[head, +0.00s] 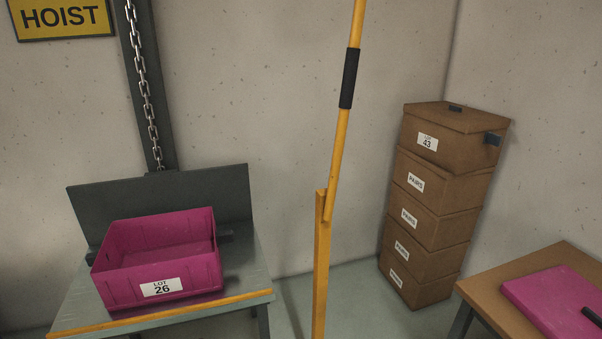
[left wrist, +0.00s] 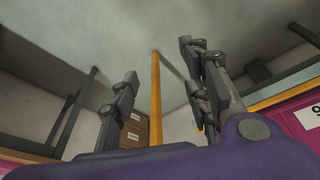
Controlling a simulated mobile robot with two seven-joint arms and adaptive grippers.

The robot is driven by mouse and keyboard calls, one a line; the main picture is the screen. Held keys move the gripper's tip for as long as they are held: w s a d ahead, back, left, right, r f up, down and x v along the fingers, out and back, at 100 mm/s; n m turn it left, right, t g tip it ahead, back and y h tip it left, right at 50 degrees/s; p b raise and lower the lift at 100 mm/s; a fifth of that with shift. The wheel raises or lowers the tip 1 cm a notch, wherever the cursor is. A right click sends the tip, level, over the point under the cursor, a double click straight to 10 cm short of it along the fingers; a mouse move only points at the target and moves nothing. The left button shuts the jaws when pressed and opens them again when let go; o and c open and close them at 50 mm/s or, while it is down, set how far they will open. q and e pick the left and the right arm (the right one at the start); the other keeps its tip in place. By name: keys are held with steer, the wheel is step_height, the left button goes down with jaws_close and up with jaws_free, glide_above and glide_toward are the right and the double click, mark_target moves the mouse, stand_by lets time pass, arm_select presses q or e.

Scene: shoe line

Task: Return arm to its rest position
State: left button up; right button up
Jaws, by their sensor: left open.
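My left gripper (left wrist: 162,78) shows in the left wrist view, with its two dark fingers spread apart and nothing held between them. A yellow pole (left wrist: 155,100) stands in the background, seen through the gap between the fingers. The head view shows this yellow pole (head: 321,265) with a hinged upper arm (head: 341,150) that has a black grip (head: 349,79). Neither gripper shows in the head view. My right gripper is in no view.
A magenta bin (head: 125,279) labelled LOT 26 stands on a grey table at left, beside a hanging chain (head: 146,95). Brown boxes (head: 425,220) are stacked at the back right. A wooden table (head: 490,292) at right holds a magenta panel (head: 550,300).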

arm_select(q)
steer(key=s+a+n+g+y, duration=0.1)
steer(key=s+a, duration=0.3)
steer(key=s, duration=0.8)
steer(key=s+a+g, duration=0.1)
steer(key=s+a, duration=0.2)
steer(key=s, duration=0.9)
steer(key=s+a+n+g+y, duration=0.1)
steer(key=s+a, duration=0.3)
steer(key=s, duration=0.7)
steer(key=w+d+f+t+h+p, duration=0.1)
steer(key=w+d+f+t+p, duration=0.2)
steer(key=w+f+t, duration=0.3)
steer(key=w+d+t, duration=0.1)
steer(key=w+t, duration=0.1)
steer(key=w, duration=0.2)
steer(key=shift+w+d+f+t, duration=0.2)
steer(key=shift+w+f+t, duration=0.1)
steer(key=shift+w+t, duration=0.1)
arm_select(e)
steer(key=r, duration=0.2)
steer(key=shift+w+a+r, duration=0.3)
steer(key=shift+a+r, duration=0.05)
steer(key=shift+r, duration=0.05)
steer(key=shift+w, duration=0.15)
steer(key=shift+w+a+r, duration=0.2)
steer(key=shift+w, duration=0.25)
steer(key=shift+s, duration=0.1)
